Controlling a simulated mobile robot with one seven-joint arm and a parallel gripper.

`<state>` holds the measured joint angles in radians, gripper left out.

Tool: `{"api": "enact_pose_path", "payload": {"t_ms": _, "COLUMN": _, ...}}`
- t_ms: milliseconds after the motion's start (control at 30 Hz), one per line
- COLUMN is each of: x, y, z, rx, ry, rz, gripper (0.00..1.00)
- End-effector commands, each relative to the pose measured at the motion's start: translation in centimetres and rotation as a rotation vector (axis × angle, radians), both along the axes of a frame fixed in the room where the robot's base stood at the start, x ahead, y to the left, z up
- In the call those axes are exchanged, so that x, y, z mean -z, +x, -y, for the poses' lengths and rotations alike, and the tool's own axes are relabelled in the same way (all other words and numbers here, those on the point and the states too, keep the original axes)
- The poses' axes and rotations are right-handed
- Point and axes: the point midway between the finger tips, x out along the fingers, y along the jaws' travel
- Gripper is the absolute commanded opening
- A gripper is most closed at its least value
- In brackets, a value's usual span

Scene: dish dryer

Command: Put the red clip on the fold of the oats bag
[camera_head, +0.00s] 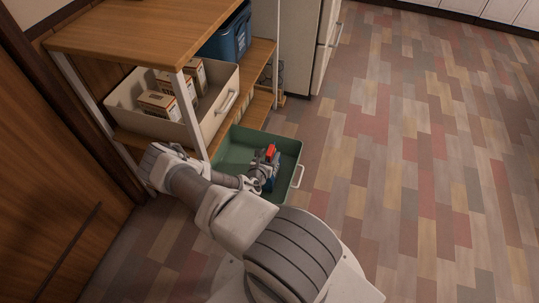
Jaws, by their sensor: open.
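My arm reaches down over a green bin (235,143) low at the shelf's front. My gripper (268,168) is open, inside or just above the bin. A small red thing (270,151), possibly the red clip, shows right at the gripper; I cannot tell whether it lies between the fingers. A small blue thing shows just below the gripper, largely covered. I cannot make out an oats bag; my arm hides part of the bin.
A cream bin (222,117) with several brown-and-white boxes (160,104) stands on the shelf under a wooden top (150,30). A blue bin (230,38) is behind. A white appliance stands beyond. The patterned floor (420,150) to the right is clear.

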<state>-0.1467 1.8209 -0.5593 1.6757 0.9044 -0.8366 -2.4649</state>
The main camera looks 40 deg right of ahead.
Motion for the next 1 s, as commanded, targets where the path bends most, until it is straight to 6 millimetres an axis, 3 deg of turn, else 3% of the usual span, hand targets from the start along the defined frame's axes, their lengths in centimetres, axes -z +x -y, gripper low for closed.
{"api": "enact_pose_path", "payload": {"t_ms": 167, "x": -0.1, "y": -0.1, "z": -0.1, "rx": 0.000, "ry": 0.000, "rz": 0.000, "gripper": 0.62}}
{"api": "enact_pose_path", "payload": {"t_ms": 333, "x": -0.9, "y": -0.7, "z": -1.6, "rx": -0.002, "ry": 0.001, "rz": -0.001, "gripper": 0.62}}
{"api": "enact_pose_path", "payload": {"t_ms": 1000, "x": -6.1, "y": -6.5, "z": -12.8, "rx": -0.003, "ry": 0.000, "rz": 0.000, "gripper": 0.62}}
